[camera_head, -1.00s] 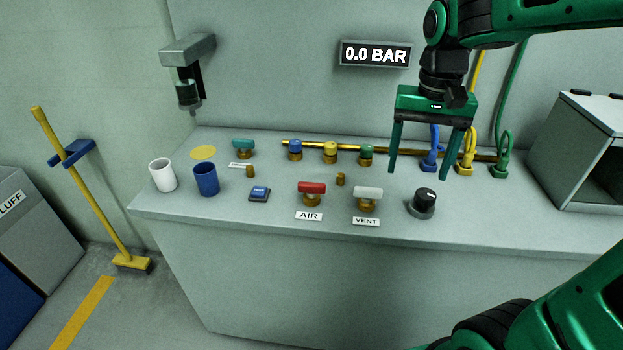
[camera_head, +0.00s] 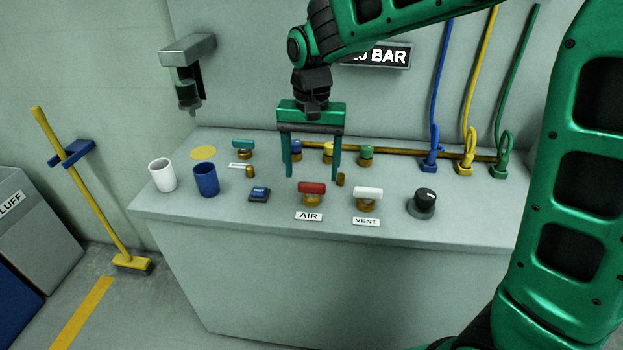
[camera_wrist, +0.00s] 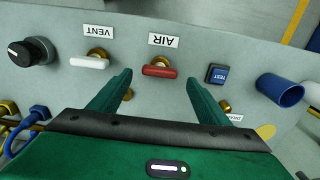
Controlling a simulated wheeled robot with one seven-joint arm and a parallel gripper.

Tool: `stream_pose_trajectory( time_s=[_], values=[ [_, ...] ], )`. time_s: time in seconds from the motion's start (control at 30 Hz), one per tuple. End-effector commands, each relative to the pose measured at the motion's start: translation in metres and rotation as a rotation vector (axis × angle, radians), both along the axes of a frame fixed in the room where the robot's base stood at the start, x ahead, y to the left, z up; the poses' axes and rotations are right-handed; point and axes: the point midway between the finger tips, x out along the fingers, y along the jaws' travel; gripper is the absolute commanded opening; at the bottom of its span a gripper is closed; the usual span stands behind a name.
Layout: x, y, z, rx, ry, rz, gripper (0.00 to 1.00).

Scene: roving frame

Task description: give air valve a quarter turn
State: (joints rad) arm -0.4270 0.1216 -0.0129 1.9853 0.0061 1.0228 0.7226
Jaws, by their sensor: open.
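The air valve (camera_head: 312,188) has a red bar handle on a brass stem, with the AIR label (camera_head: 309,216) in front of it. Its handle lies crosswise, along the bench's length. My gripper (camera_head: 312,178) is open and empty, fingers pointing down, above and just behind the valve. In the wrist view the red handle (camera_wrist: 160,71) lies beyond the gap between my two fingertips (camera_wrist: 165,78), not between the fingers. I cannot tell the exact height gap.
The white vent valve (camera_head: 367,194) and black knob (camera_head: 424,198) stand to the right. A blue TEST button (camera_head: 259,194), blue cup (camera_head: 206,180) and white cup (camera_head: 162,175) are to the left. Capped brass fittings (camera_head: 365,152) stand behind my fingers. The bench's front strip is clear.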

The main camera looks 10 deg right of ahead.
Motion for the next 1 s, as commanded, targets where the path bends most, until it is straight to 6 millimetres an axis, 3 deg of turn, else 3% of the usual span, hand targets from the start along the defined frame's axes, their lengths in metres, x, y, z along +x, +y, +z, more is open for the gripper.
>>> stream_pose_trajectory(
  time_s=[0.1,0.3,0.63,0.67,0.83,1.0],
  values=[
    [-0.001,-0.001,-0.018,-0.001,0.003,-0.001,0.70],
    [0.000,0.000,-0.035,-0.001,0.001,0.000,0.70],
    [0.000,0.000,-0.038,0.000,0.000,0.000,0.70],
    [0.000,-0.001,-0.038,0.000,0.000,0.000,0.68],
    [0.000,-0.001,-0.038,0.000,0.000,0.000,0.29],
    [0.000,-0.001,-0.038,0.000,0.000,0.003,0.29]
  ],
)
